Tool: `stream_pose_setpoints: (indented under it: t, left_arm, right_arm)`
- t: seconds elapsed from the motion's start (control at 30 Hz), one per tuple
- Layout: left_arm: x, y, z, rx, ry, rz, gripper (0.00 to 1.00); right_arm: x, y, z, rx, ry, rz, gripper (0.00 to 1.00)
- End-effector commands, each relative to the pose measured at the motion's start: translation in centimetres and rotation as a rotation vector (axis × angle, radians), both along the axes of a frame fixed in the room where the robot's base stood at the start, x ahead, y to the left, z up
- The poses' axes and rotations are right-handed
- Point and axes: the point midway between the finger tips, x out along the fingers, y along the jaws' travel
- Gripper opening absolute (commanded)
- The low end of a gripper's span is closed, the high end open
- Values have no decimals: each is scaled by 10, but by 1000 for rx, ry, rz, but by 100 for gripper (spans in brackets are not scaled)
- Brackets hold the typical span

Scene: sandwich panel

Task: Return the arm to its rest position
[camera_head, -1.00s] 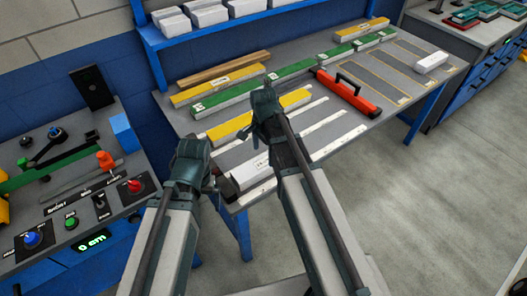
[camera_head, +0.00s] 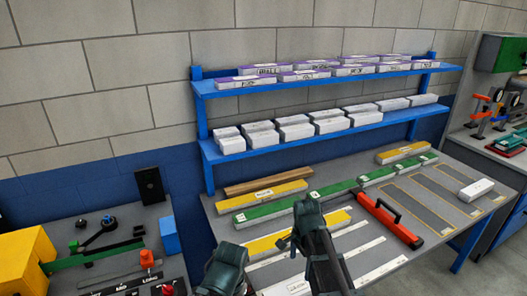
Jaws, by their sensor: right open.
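My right gripper (camera_head: 311,205) is above the work table (camera_head: 420,180), over the green and yellow bars, with its arm coming up from the bottom edge. Its jaws are open and I see nothing held in them. My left gripper (camera_head: 226,268) is at the bottom edge, left of the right arm and near the table's front left. Its fingers are hidden, so its jaw state does not show. A yellow bar (camera_head: 270,243) lies partly behind my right gripper. A white block (camera_head: 300,287) lies at the bottom edge, partly cut off.
A red tool with a black handle (camera_head: 392,222) lies right of my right gripper. Green bars (camera_head: 265,211) and another yellow bar (camera_head: 262,196) lie behind it. A blue shelf (camera_head: 330,135) with white and purple-topped boxes stands behind. A control bench with a red button (camera_head: 168,290) is at left.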

Motion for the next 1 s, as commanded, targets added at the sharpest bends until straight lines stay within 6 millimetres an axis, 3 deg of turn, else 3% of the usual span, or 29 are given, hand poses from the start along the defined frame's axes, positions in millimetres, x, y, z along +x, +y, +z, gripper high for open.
stream_pose_setpoints:
  t: [0.37,1.0]
  left_arm:
    - [0,0,-27,0,0,0,100]
    - [0,0,-109,0,0,0,100]
  right_arm:
    - [0,0,-27,0,0,0,100]
    - [0,0,-109,0,0,0,100]
